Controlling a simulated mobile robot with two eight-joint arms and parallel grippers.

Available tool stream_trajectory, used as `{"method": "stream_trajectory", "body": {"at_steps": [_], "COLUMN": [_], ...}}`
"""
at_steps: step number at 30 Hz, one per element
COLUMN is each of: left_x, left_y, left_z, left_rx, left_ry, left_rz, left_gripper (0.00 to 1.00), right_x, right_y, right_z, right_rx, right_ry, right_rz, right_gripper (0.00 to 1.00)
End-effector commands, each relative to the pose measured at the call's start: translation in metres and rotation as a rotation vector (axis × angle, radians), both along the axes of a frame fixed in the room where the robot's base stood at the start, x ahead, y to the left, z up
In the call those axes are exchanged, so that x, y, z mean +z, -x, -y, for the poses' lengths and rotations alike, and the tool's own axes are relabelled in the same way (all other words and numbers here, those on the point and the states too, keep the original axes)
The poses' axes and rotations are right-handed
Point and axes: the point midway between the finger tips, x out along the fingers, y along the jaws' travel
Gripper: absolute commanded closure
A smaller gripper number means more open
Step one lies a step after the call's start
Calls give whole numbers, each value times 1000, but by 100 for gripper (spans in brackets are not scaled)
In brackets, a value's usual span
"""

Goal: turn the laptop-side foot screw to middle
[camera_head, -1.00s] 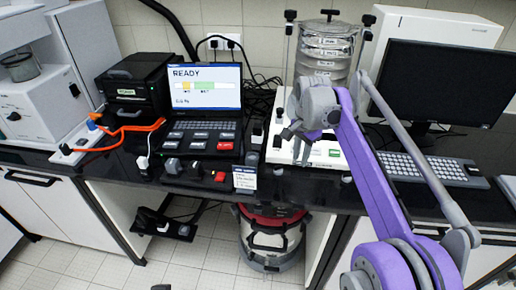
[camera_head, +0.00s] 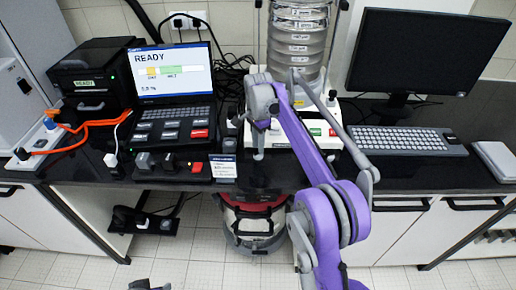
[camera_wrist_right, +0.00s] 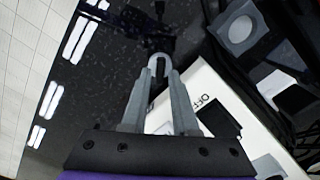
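The sieve shaker has a white base (camera_head: 330,145) and a stack of clear sieves (camera_head: 297,45); it stands right of the laptop (camera_head: 175,75), whose screen reads READY. My right gripper (camera_head: 258,154) points down at the base's front corner on the laptop side. In the right wrist view its fingers (camera_wrist_right: 158,68) converge beside the white base, which carries OFF lettering (camera_wrist_right: 208,105). A rounded grey shape sits at the tips; I cannot tell if it is fingertip or foot screw. The foot screw is not clearly visible. A small part of my left gripper (camera_head: 150,285) shows at the bottom edge.
A black control box (camera_head: 172,166) with a red button and a small card (camera_head: 222,168) stand at the table's front edge, left of the gripper. The monitor (camera_head: 425,50) and keyboard (camera_head: 408,140) are at the right. A red-rimmed canister (camera_head: 253,222) is under the table.

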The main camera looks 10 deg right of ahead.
Motion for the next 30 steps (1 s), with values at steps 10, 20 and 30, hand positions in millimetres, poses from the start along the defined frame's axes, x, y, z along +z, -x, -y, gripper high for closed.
{"method": "stream_trajectory", "body": {"at_steps": [10,20,30], "left_x": [-2,-2,-1], "left_y": [0,0,0], "left_z": [0,0,0], "left_rx": [0,0,0], "left_ry": [0,0,0], "left_rz": [-1,-1,-1], "left_gripper": [50,50,50], "right_x": [-14,-14,-14], "right_y": [0,0,0], "right_z": [0,0,0], "right_rx": [0,1,9], "right_ry": [0,0,0], "right_rz": [0,0,0], "right_gripper": [72,100,100]}}
